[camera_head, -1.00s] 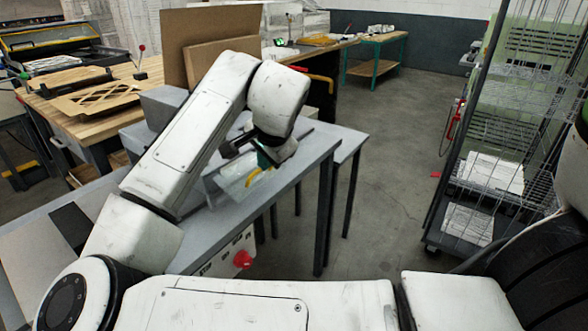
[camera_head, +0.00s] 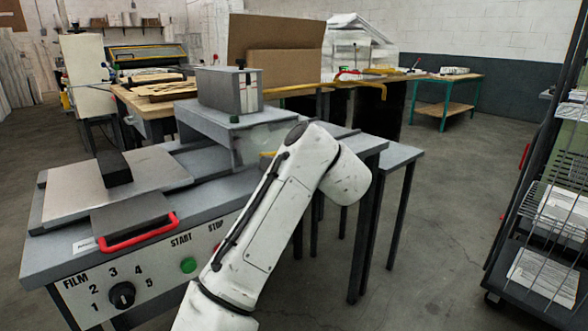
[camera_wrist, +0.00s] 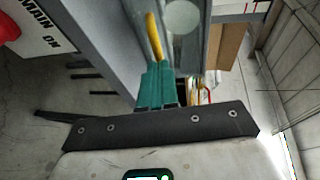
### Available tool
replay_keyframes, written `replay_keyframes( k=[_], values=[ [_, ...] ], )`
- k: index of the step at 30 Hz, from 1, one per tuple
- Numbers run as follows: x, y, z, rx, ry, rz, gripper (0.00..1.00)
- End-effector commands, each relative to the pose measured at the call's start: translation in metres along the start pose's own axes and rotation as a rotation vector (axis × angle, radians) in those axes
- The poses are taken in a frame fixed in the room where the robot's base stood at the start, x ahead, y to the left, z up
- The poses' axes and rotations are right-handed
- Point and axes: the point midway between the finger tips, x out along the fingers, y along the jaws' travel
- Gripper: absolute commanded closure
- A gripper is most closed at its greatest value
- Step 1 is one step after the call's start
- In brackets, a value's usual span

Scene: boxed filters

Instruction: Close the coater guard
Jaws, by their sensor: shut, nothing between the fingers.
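The coater is a grey bench machine with a raised grey housing (camera_head: 215,125). Its clear guard (camera_head: 252,147) shows as a see-through panel below the housing's right part, partly behind my arm. A yellow bar (camera_head: 268,154) is at the guard; it seems to be its handle. My gripper is hidden behind my arm in the head view. In the wrist view my gripper (camera_wrist: 155,75) has teal fingers, shut and empty. A yellow bar (camera_wrist: 153,36) lies just beyond the fingertips, beside a grey metal edge. I cannot tell whether they touch. The guard's exact angle is unclear.
The coater's front panel has a green start button (camera_head: 188,265), a film knob (camera_head: 122,295) and a red handle (camera_head: 138,232) above. A wire rack cart (camera_head: 540,240) stands right. A teal bench (camera_head: 445,95) is at the back. Floor between is clear.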

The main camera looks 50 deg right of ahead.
Motion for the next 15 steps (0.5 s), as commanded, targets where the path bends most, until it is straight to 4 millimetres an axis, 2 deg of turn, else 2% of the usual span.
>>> replay_keyframes(
  k=[1, 15],
  values=[
    [0.004, 0.012, 0.001, 0.006, -0.002, -0.028, 1.0],
    [0.015, 0.017, 0.004, 0.059, -0.008, -0.203, 1.0]
  ],
)
